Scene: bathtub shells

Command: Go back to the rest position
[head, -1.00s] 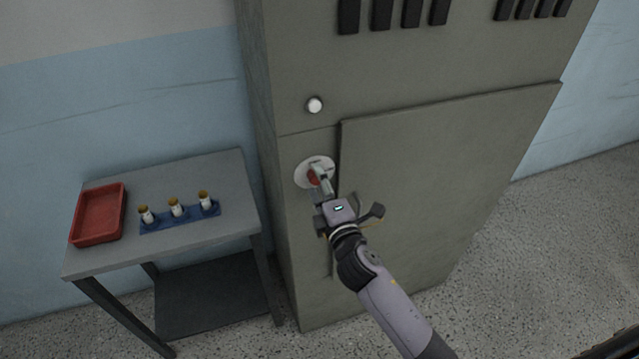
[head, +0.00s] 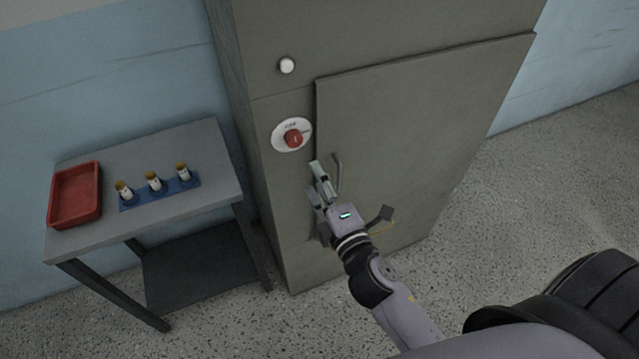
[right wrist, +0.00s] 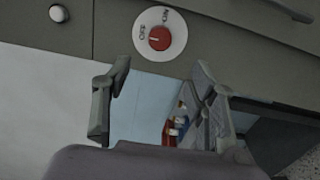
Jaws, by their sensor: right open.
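My right gripper (head: 318,180) is in front of the grey cabinet, just below and right of the red knob (head: 293,139) on its white dial. It is apart from the knob and holds nothing. In the right wrist view its two fingers (right wrist: 158,105) are spread wide, with the red knob (right wrist: 159,38) and its dial beyond them, marked OFF and ON. My left gripper is not in view.
The grey cabinet (head: 400,130) has a door handle (head: 338,172) close beside my right gripper and a white round button (head: 287,66). At left, a grey table (head: 205,150) bears a red tray (head: 76,195) and a blue rack (head: 160,191) with fuse-like cylinders (head: 153,181).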

